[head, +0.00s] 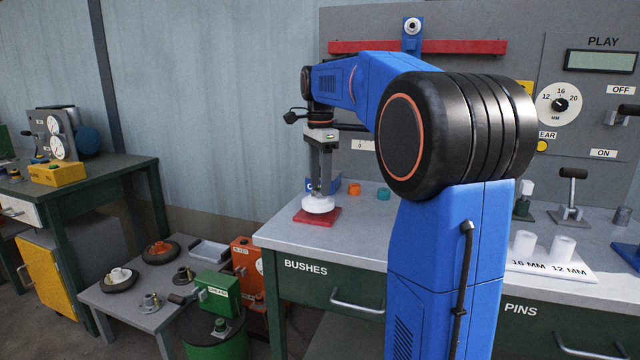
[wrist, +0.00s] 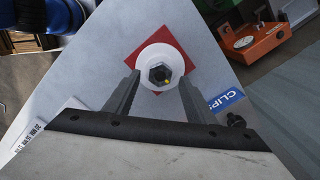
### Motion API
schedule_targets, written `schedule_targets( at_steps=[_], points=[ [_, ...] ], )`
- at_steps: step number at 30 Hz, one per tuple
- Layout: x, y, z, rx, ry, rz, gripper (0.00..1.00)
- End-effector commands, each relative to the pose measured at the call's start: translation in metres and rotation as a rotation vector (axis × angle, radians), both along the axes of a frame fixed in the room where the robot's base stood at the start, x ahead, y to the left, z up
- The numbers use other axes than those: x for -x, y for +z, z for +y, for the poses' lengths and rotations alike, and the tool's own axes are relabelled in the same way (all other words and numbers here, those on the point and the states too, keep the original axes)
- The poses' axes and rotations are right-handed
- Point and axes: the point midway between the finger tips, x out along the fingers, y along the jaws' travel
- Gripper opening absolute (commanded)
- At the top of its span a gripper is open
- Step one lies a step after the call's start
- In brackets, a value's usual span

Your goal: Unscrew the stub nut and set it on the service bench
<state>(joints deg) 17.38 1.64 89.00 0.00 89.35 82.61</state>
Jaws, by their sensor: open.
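A dark grey hex nut (wrist: 159,75) with a dark bore and a small yellow spot sits in the middle of a white round piece (wrist: 142,62) in the wrist view. This piece rests on a red square pad (head: 331,219) at the left end of the grey bench top (head: 350,242); no other label marks a stub or service bench. My gripper (head: 321,188) points down over the white piece (head: 317,205). In the wrist view its open fingers (wrist: 158,94) stand either side of the white piece's near edge, with nothing between them clearly gripped. Fingertip height and contact are unclear.
A blue CLIPS box (head: 322,184) and orange and teal rings (head: 368,190) are close behind the pad. A low table (head: 133,316) at lower left holds wheels, hubs and a tray (head: 209,251). White 16 and 12 mm pins (head: 545,245) stand at right.

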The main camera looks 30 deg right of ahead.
Motion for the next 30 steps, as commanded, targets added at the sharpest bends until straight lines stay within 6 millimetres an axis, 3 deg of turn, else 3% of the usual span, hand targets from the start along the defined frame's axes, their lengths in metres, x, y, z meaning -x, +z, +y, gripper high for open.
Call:
schedule_targets(
  at_steps=[13, 18, 19, 23, 30],
  points=[
    [0.0003, -0.0083, 0.0001, 0.0, 0.0, 0.0, 0.5],
    [0.0003, -0.0082, 0.0001, 0.0, 0.0, 0.0, 0.09],
    [0.0003, -0.0082, 0.0001, 0.0, 0.0, 0.0, 0.06],
    [0.0002, -0.0082, 0.0, 0.0, 0.015, 0.0, 0.06],
    [-0.0011, -0.0083, 0.0, 0.0, 0.235, 0.0, 0.06]
  ],
)
